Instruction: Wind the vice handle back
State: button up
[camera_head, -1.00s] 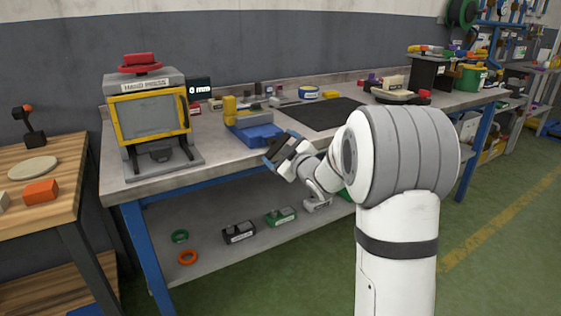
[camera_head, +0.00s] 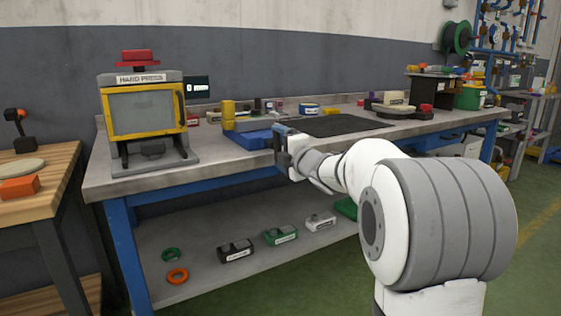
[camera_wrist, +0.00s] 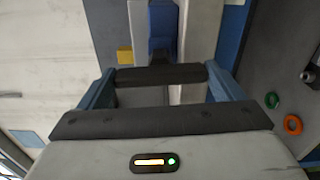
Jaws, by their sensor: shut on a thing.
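The blue vice (camera_head: 256,138) sits at the front edge of the workbench in the head view, and part of it shows at the top of the wrist view (camera_wrist: 163,22). Its handle, a dark bar (camera_wrist: 160,75), lies crosswise between my two blue fingers in the wrist view. My gripper (camera_head: 281,140) is at the right front of the vice, shut on this bar, with a fingertip near each end. In the head view the gripper hides the handle.
A hand press (camera_head: 145,115) with a yellow frame stands on the left of the workbench (camera_head: 118,187). A dark mat (camera_head: 340,126) lies right of the vice. The lower shelf (camera_head: 215,285) holds rings and small blocks. A wooden table (camera_head: 60,175) is at far left.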

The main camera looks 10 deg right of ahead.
jog(key=n+b, duration=0.3)
jog(key=shift+f+n, duration=0.25)
jog(key=shift+n, duration=0.15)
jog(key=n+b, duration=0.1)
jog(key=n, duration=0.2)
jog(key=shift+r+n, duration=0.1)
jog(key=shift+n, duration=0.2)
jog(key=n, duration=0.4)
jog(key=shift+n, duration=2.5)
jog(key=shift+c, duration=0.2)
jog(key=o, duration=0.8)
jog(key=shift+r, duration=0.1)
